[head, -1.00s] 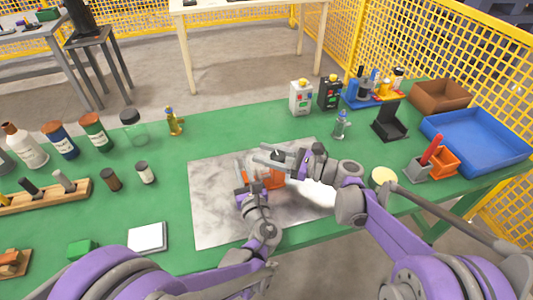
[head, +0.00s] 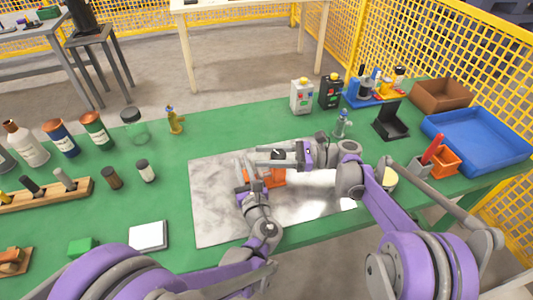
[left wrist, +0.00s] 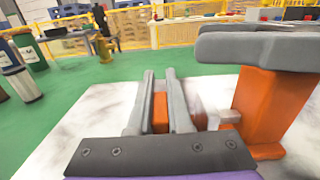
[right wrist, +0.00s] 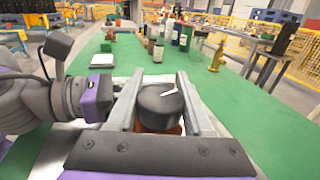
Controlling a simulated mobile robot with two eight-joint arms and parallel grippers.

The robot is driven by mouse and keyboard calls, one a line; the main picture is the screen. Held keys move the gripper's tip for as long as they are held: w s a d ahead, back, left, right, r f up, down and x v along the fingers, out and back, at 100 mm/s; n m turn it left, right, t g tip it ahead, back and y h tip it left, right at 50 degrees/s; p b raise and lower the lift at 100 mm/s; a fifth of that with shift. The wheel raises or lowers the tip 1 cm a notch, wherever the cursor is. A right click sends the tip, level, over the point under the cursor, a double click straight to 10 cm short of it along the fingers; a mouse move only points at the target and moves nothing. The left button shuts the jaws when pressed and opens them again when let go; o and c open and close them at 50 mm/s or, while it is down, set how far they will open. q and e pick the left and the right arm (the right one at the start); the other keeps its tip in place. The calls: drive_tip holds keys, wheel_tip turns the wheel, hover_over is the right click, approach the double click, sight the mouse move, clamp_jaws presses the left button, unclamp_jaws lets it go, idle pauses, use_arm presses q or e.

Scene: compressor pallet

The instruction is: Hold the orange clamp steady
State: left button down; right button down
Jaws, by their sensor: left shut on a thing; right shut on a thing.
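The orange clamp (head: 276,177) stands on the pale metal plate (head: 215,215) in the head view, partly hidden by my grippers. My left gripper (head: 247,180) is shut on a small orange part of it at the clamp's left side. That part shows between the fingers in the left wrist view (left wrist: 160,112), with the taller orange body (left wrist: 268,110) to the right. My right gripper (head: 277,158) is shut on the dark round knob (right wrist: 160,106) on top of the clamp. The knob bears a white mark, and a little orange shows beneath it.
The plate lies on a green table (head: 230,128). Bottles and jars (head: 95,130) stand at the left, beside a white square pad (head: 148,236). A blue tray (head: 480,140), a brown bin (head: 440,95) and a black stand (head: 390,122) are at the right. Green surface is free behind the plate.

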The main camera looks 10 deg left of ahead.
drive_tip(key=shift+s+d+n+g+h, duration=0.15)
drive_tip(key=shift+n+g+h, duration=0.1)
drive_tip(key=shift+n+g, duration=0.45)
drive_tip(key=shift+s+a+n+g+h, duration=0.15)
drive_tip(key=shift+n+g, duration=0.3)
drive_tip(key=shift+g, duration=0.6)
drive_tip(key=shift+s+d+n+g+h, duration=0.15)
drive_tip(key=shift+n+g+h, duration=0.15)
drive_tip(key=shift+n+g, duration=0.4)
drive_tip(key=shift+g, duration=0.35)
drive_tip(key=shift+c, duration=1.5)
unclamp_jaws()
wheel_tip(320, 180, up, 10)
